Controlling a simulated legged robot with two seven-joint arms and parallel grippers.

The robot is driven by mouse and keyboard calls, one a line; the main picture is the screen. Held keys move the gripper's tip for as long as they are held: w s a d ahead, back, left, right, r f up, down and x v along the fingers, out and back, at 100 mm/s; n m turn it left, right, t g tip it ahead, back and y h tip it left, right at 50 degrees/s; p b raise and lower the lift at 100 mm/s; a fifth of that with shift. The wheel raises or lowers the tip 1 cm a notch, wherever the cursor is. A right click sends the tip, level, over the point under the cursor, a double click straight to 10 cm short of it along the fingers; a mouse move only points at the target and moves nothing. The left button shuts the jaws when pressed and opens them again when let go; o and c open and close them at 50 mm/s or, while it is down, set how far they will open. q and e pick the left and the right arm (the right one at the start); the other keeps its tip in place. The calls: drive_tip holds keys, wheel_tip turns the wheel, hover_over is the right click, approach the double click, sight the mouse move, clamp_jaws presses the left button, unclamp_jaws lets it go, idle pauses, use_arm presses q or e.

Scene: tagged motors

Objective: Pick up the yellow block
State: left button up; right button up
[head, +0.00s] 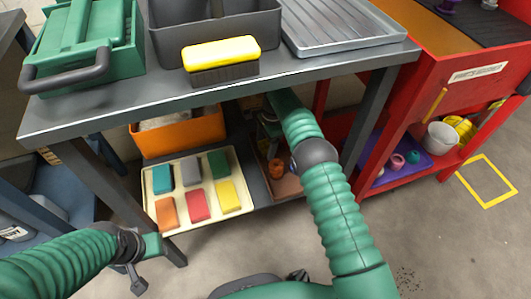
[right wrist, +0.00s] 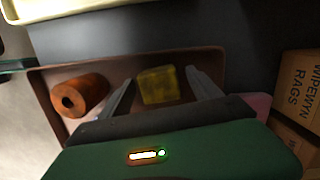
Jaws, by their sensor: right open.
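In the right wrist view a dull yellow block (right wrist: 158,85) lies in a shallow brown tray (right wrist: 215,58). My right gripper (right wrist: 160,80) is open, with one finger on each side of the block; I cannot tell whether they touch it. In the head view my right arm reaches under the bench top, and this gripper (head: 270,122) is mostly in shade there. The block in the brown tray is hidden in the head view. Another yellow block (head: 229,195) lies in a cream tray (head: 208,216). My left gripper (head: 135,272) is at lower left, its jaws unclear.
An orange cylinder (right wrist: 80,95) lies in the brown tray left of the block. A cardboard box of rags (right wrist: 298,85) stands at the right. The bench top (head: 330,75) hangs over the lower shelf, and a bench leg (head: 368,115) stands right of my right arm.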

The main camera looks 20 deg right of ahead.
drive_tip(key=shift+r, duration=0.15)
drive_tip(key=c, duration=1.4)
drive_tip(key=shift+c, duration=0.2)
drive_tip(key=shift+r, duration=0.15)
